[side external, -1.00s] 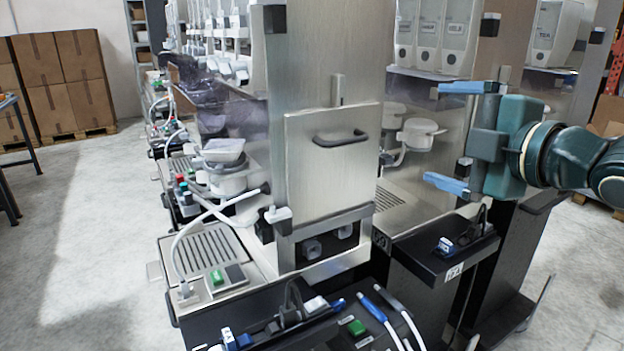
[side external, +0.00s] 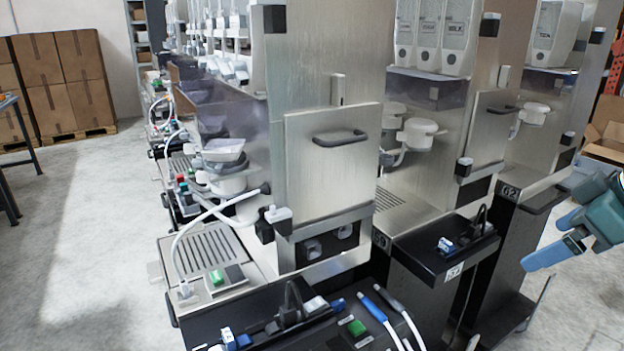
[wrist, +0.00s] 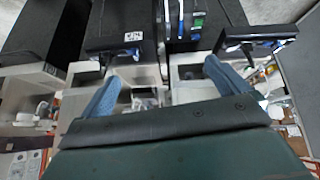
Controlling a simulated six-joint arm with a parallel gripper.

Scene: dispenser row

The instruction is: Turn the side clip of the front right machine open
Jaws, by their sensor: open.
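A row of steel dispensing machines stands in the side view: a near one (side external: 332,180), a middle one (side external: 490,128) and a right one (side external: 590,95). Each has a small dark and pale clip on its side panel: the near clip (side external: 278,216), the middle clip (side external: 463,167) and the right clip (side external: 567,138). I cannot tell which one the task means, or whether it is turned. My gripper (side external: 548,240) is at the right edge, right of and below the right clip, open and empty, touching nothing. Its blue fingers are spread in the wrist view (wrist: 162,75).
Black shelves (side external: 445,245) jut out at the front of the machines, with small items on them. White hoses (side external: 205,215) loop by the near machine. Cardboard boxes stand at the left (side external: 60,82) and right (side external: 605,130). Bare floor (side external: 80,240) lies at the left.

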